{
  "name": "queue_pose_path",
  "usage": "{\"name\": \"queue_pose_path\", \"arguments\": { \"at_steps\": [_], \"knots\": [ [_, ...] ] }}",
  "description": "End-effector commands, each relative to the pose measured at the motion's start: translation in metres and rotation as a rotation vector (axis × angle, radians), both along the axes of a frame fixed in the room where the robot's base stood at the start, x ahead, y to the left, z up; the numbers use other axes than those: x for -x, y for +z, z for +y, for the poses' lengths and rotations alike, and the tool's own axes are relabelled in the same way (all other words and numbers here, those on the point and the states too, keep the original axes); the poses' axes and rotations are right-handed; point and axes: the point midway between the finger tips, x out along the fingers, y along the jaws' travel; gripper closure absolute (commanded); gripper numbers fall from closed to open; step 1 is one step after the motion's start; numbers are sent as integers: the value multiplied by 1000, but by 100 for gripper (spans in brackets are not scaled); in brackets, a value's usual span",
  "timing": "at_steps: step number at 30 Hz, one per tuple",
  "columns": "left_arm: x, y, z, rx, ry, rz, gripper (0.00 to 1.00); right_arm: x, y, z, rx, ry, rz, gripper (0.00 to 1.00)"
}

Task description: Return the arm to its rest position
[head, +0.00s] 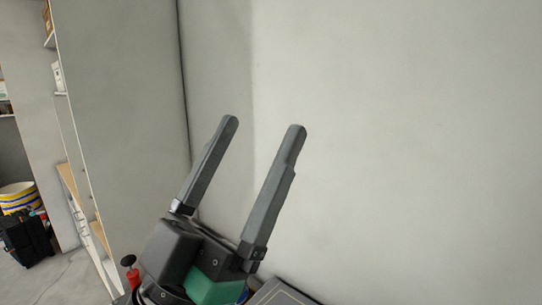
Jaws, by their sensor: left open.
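My left gripper (265,123) stands in the lower middle of the head view, its two dark grey fingers pointing up and slightly right. The fingers are apart, with only pale wall showing between them, so it is open and empty. My right gripper is not in view. No object is between or touching the fingers.
A plain pale wall (410,130) fills the right and middle. A grey shelf side panel (122,120) stands at the left, with shelves (75,185) beyond it. A striped yellow, white and blue container (18,197) and a black bag-like item (27,240) are at far left.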

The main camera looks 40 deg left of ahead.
Motion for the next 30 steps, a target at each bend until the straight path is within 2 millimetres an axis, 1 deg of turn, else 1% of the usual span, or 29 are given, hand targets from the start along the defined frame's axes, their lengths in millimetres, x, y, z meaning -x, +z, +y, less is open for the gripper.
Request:
{"name": "queue_pose_path", "arguments": {
  "at_steps": [1, 3, 10, 13, 14, 17, 18, 20, 21, 24, 27, 30],
  "knots": [
    [0, -1, -14, 12, -79, 24, 13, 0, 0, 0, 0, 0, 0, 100],
    [-1, -3, -24, 18, -136, 47, 13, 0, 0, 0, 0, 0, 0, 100],
    [-3, -4, -25, 18, -142, 54, 13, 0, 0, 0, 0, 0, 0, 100],
    [-3, 6, -24, 18, -140, 54, 13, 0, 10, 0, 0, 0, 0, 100],
    [-3, 12, -24, 18, -139, 54, 13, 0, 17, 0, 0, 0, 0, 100],
    [-3, 44, -24, 18, -138, 53, 13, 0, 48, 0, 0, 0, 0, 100],
    [-3, 60, -24, 18, -138, 53, 13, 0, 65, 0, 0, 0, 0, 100],
    [-3, 87, -24, 18, -138, 53, 13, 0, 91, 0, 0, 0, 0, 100],
    [-3, 104, -24, 18, -137, 53, 13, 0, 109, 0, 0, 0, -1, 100],
    [-3, 142, -24, 18, -137, 53, 13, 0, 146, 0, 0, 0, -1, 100],
    [-3, 160, -24, 18, -137, 53, 13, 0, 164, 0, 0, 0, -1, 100],
    [-3, 159, -24, 17, -136, 53, 13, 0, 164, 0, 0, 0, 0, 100]
  ]
}}
